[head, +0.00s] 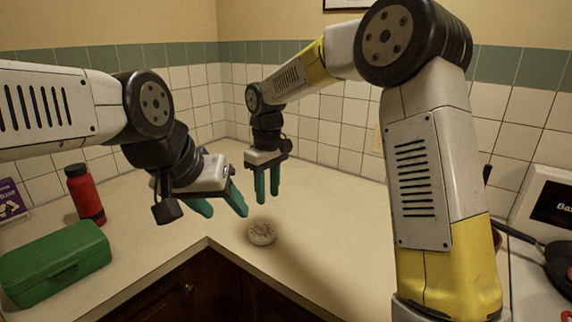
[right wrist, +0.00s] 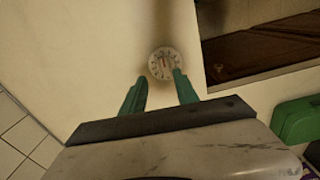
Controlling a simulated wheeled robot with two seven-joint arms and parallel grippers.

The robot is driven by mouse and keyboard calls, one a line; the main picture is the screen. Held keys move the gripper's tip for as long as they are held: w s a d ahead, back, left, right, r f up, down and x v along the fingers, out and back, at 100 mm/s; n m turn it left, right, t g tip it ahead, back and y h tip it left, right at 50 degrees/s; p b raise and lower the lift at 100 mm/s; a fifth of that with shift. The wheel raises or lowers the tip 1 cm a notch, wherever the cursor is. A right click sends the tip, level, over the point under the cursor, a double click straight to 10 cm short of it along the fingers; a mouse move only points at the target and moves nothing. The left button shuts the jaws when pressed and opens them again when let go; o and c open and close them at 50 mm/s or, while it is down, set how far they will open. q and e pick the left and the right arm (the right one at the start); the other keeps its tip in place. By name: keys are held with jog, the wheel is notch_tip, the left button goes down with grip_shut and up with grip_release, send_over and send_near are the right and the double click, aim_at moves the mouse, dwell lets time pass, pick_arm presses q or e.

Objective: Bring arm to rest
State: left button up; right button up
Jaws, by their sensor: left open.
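My left gripper (head: 222,205) comes in from the left in the head view, above the counter, with its teal fingers apart and nothing between them. My right gripper (head: 267,186) hangs fingers-down above the counter, just behind and above a small round white dial-like object (head: 262,233). In the right wrist view, the right gripper's teal fingers (right wrist: 160,92) are apart with nothing held between them. The round object (right wrist: 166,63) shows just beyond the fingertips, lying on the counter.
A green box (head: 53,262) and a red bottle (head: 85,195) stand on the left counter (head: 135,235). A dark pan (head: 560,262) lies at the far right by a white panel with a dark screen (head: 553,204). Tiled walls close off the back. The counter's inner edge bends near the middle.

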jog(key=s+d+r+m+t, duration=0.1)
jog(key=s+d+r+m, duration=0.1)
jog(key=s+d+r, duration=0.35)
jog(key=s+d+r+m+t+y, duration=0.1)
jog(key=s+d+m, duration=0.3)
jog(key=s+d, duration=0.4)
jog(key=s+d+r+m+t+y, duration=0.1)
jog(key=s+d+r+m+t, duration=0.1)
jog(key=s+d, duration=0.6)
jog(key=shift+s+d+r+m+t, duration=0.15)
jog(key=shift+d+r+m+t, duration=0.2)
jog(key=shift+d+m+t, duration=0.55)
